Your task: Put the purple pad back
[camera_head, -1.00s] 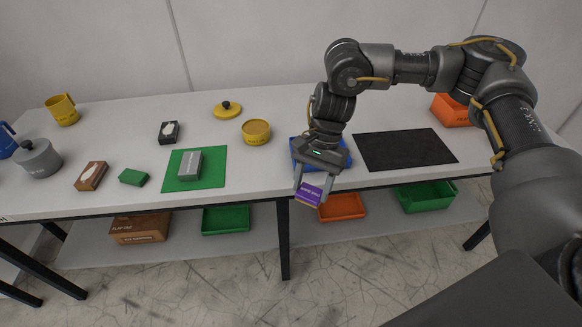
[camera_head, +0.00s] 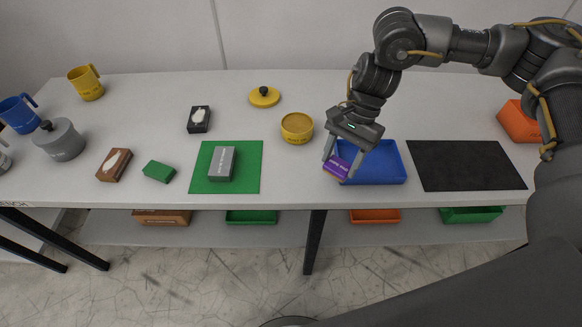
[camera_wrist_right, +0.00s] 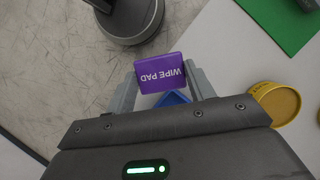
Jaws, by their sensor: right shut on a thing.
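In the right wrist view the pad (camera_wrist_right: 160,73) shows the words "WIPE PAD" between the two fingers (camera_wrist_right: 163,88). The gripper is shut on it at the left edge of the blue tray (camera_head: 388,178), near the front of the table. Whether the pad touches the tray or table I cannot tell. The part of the tray that shows looks empty. My left gripper is not in view.
Left of the tray lie a green mat (camera_head: 251,180) with a grey box (camera_head: 221,164), and a yellow tin (camera_head: 297,127). A black mat (camera_head: 462,166) lies to its right, with an orange bin (camera_head: 518,122) beyond. Bins stand on the shelf below.

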